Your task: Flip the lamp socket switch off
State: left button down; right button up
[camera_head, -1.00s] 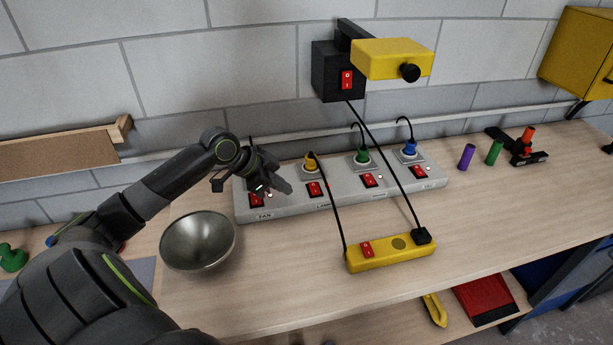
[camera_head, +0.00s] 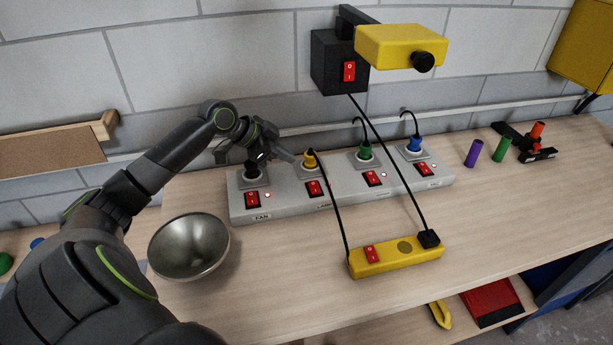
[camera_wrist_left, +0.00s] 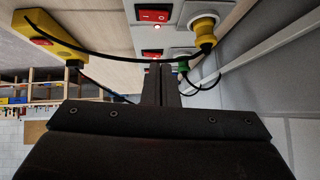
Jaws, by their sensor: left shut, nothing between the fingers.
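The grey socket strip (camera_head: 290,205) lies along the back of the bench. Its lamp socket switch (camera_head: 314,188) is the red rocker second from the left, above a label reading LAMP, with a yellow plug (camera_head: 310,160) behind it. In the left wrist view a red switch (camera_wrist_left: 153,14) has a glowing light beside it, and the yellow plug (camera_wrist_left: 203,25) is at its right. My left gripper (camera_head: 288,157) is shut and empty, above the strip's back part, left of the yellow plug. It is apart from the lamp switch. My right gripper is out of view.
Other red switches include the fan one (camera_head: 252,200); green (camera_head: 365,151) and blue (camera_head: 414,144) plugs stand to the right. A metal bowl (camera_head: 190,247) stands front left. A yellow power block (camera_head: 396,258) lies in front, with cords hanging to it from above.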

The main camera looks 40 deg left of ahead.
pick_arm(q)
jog(key=p, duration=0.2)
send_over(315, 183)
jog(key=s, duration=0.2)
jog(key=f, duration=0.3)
jog(key=a+f, duration=0.1)
jog(key=f, duration=0.1)
jog(key=shift+s+f, duration=0.15)
jog(key=shift+s, duration=0.05)
notch_tip(315, 183, down, 3)
jog(key=shift+w+f+p, duration=0.15)
jog(key=shift+p, duration=0.5)
jog(key=shift+a+f, duration=0.15)
jog(key=shift+f, duration=0.35)
jog(key=shift+f, duration=0.1)
jog(key=shift+f+b, duration=0.15)
jog(key=shift+b, duration=0.2)
